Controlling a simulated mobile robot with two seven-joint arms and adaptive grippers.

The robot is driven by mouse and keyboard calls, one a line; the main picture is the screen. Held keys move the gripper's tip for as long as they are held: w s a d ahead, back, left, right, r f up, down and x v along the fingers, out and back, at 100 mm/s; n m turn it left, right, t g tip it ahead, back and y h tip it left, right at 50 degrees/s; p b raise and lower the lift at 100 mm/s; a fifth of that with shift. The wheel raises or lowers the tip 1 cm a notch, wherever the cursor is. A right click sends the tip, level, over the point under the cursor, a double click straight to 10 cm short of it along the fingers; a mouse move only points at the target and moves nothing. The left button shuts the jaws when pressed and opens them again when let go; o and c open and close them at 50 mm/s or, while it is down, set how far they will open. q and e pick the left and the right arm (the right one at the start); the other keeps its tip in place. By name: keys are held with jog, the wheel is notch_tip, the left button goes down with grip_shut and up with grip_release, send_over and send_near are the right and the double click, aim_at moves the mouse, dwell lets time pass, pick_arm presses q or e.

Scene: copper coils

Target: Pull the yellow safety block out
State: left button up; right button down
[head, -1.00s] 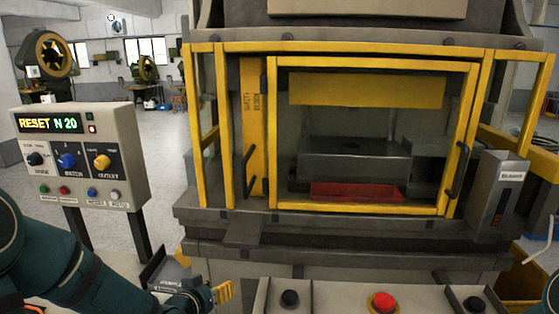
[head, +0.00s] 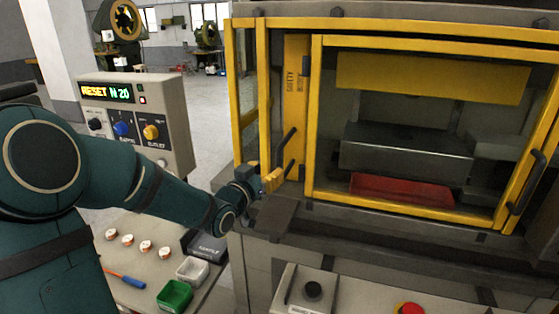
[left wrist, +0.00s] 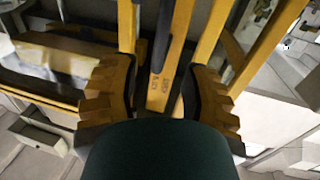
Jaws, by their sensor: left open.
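The yellow safety block (head: 296,90) is a tall upright bar with dark lettering, standing left of the press window. A black handle (head: 286,145) shows at its lower part. My left gripper (head: 271,181) is open, with yellow fingertips near the block's lower end, beside the handle. In the left wrist view, the open fingers (left wrist: 157,92) stand on either side of the lettered yellow block (left wrist: 158,88), with space between. I cannot tell whether a finger touches it. My right gripper is out of view.
The yellow-framed press door (head: 420,42) with its black handle (head: 525,180) is right of the block. A control box (head: 150,112) stands left. Below my left arm, a bench holds a green bin (head: 174,295), a white bin (head: 192,270) and a screwdriver (head: 125,280).

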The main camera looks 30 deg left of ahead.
aim_at(277, 163)
pick_arm(q)
jog(key=w, duration=0.6)
jog(key=shift+w+a+p, duration=0.1)
jog(key=shift+w+p, duration=0.1)
jog(key=shift+p, duration=0.15)
grip_shut()
